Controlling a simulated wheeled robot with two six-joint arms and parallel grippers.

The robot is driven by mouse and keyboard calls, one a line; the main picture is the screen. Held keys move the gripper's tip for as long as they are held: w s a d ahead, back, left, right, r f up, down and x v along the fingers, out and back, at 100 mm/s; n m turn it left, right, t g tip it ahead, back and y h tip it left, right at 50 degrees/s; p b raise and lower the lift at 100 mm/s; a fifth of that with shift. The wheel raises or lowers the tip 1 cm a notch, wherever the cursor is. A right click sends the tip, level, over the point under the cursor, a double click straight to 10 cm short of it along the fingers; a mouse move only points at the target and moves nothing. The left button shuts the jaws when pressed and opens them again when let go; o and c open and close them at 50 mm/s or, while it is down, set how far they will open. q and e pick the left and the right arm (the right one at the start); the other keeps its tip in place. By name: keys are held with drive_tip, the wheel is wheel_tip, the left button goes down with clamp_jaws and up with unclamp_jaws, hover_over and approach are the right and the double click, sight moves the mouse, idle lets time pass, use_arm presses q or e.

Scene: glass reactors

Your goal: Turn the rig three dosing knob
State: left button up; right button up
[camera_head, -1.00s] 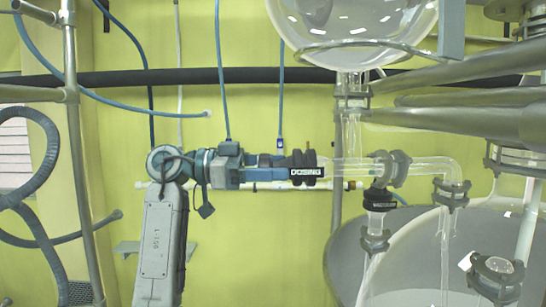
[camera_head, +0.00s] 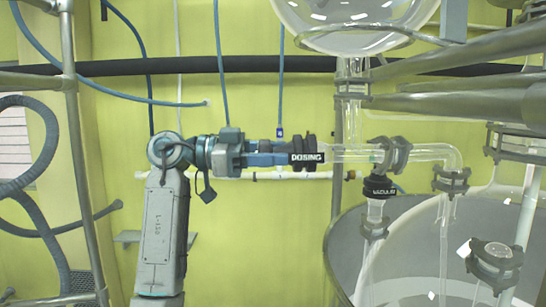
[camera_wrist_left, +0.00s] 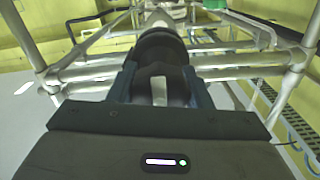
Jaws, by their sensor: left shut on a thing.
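The dosing knob (camera_head: 311,143) is black, with a white-lettered DOSING label facing the head camera. It sits at the left end of a horizontal glass pipe (camera_head: 350,152). My left gripper (camera_head: 290,150) comes in from the left, in line with the pipe, and is shut on the knob. In the left wrist view the knob (camera_wrist_left: 161,50) is a dark round body between the two fingers (camera_wrist_left: 160,85). The finger contact is partly hidden in the head view. My right gripper is not in view.
A clamped joint (camera_head: 392,155) and a second black labelled knob (camera_head: 379,187) are just right of the dosing knob. A glass vessel (camera_head: 355,18) hangs above. A large grey-rimmed vessel (camera_head: 345,225) stands below right. Hoses and a metal post (camera_head: 75,130) are at left.

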use_arm(q)
drive_tip(key=n+b, duration=0.5)
drive_tip(key=n, duration=0.6)
drive_tip(key=n+b, duration=0.5)
drive_tip(key=n, duration=0.6)
drive_tip(key=n+b, duration=0.6)
drive_tip(key=n, duration=0.6)
drive_tip(key=shift+f, duration=0.3)
idle(0.6)
drive_tip(key=o, duration=1)
drive_tip(key=shift+r, duration=0.1)
